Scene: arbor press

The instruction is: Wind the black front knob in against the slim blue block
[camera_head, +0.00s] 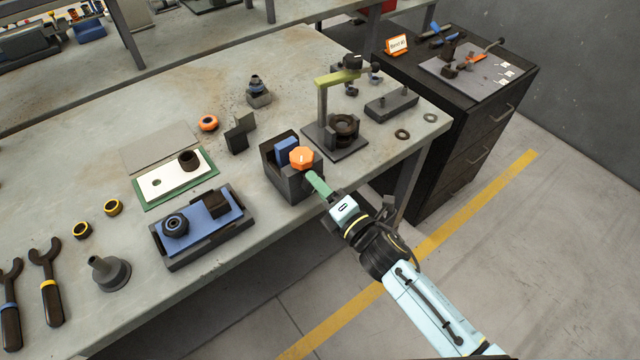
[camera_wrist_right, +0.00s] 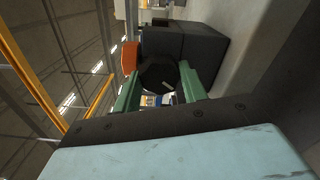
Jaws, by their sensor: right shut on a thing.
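A dark fixture (camera_head: 290,184) stands near the front edge of the table, with the slim blue block (camera_head: 286,147) upright in its slot. An orange faceted knob (camera_head: 301,157) sits on its near right part. My right gripper (camera_head: 317,183) reaches the fixture's front from the lower right, its green fingers against that side. In the wrist view the black front knob (camera_wrist_right: 158,74) lies between the two green fingers of my right gripper (camera_wrist_right: 160,90), which is shut on it. The head view hides this knob. Any gap between its screw and the blue block cannot be seen. My left gripper is not in view.
A blue-topped tray fixture (camera_head: 205,225) stands left of the dark fixture. A small arbor press (camera_head: 342,120) stands behind to the right, and a dark angled block (camera_head: 240,133) behind to the left. A dark cabinet (camera_head: 470,105) stands beyond the table's right end.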

